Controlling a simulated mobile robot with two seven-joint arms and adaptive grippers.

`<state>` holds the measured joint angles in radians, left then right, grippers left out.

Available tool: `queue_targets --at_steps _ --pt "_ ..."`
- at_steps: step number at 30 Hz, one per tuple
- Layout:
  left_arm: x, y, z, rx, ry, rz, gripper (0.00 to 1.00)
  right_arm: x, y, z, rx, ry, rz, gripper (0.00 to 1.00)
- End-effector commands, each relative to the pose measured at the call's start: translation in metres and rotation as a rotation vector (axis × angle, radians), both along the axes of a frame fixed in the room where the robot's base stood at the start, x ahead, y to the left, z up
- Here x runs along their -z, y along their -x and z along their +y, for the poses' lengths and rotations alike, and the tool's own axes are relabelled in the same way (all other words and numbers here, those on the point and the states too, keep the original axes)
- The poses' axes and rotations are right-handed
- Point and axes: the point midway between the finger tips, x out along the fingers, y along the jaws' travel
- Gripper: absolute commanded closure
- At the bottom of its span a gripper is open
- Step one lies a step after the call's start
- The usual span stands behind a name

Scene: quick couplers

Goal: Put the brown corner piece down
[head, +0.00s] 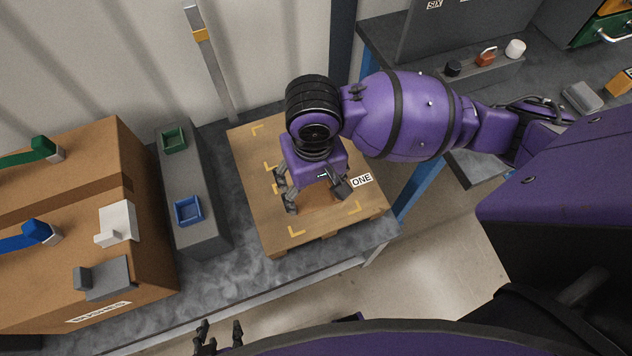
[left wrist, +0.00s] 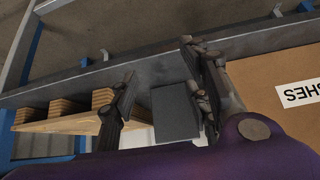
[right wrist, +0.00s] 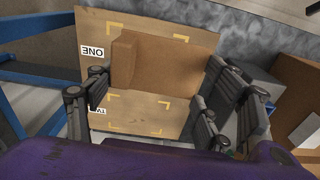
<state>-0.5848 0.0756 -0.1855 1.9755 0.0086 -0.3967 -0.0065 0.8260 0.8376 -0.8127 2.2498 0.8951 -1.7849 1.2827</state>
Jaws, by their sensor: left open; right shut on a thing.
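The brown corner piece (right wrist: 152,62) shows in the right wrist view between the fingers of my right gripper (right wrist: 155,78), which is shut on it. In the head view the right gripper (head: 316,198) hangs over the wooden board (head: 270,225), and the piece (head: 318,201) is mostly hidden under it. The piece is over the yellow-marked area by the label ONE (head: 362,181). I cannot tell whether it touches the board. My left gripper (head: 219,338) is open at the bottom of the head view, in front of the table. Its fingers (left wrist: 158,70) show empty in the left wrist view.
Left of the board stands a grey block (head: 206,235) with a green tray (head: 174,140) and a blue tray (head: 188,210). Further left is a cardboard box (head: 150,255) with a white corner piece (head: 118,222) and a grey one (head: 108,279) on it. A blue table leg (head: 412,190) is right of the board.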

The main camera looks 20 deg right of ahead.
Motion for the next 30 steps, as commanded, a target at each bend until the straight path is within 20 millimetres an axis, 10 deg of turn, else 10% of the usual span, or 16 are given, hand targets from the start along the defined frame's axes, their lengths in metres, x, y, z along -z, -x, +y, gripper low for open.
queue_targets --at_steps 1,4,15,30 --pt "0.037 0.021 0.001 0.003 -0.004 0.05 0.57 0.032 0.005 0.021 -0.015 -0.008 0.019 0.57" --pt "0.065 0.029 0.004 0.009 -0.013 0.073 0.57 0.043 0.004 0.051 -0.02 -0.005 0.013 0.57" --pt "0.094 0.002 0.011 0.019 -0.034 0.023 0.57 0.043 -0.001 0.099 -0.034 0.001 0.002 0.57" --pt "0.119 0.012 0.006 0.015 -0.023 0.047 0.57 0.095 -0.051 0.013 -0.028 0.005 0.007 0.57"
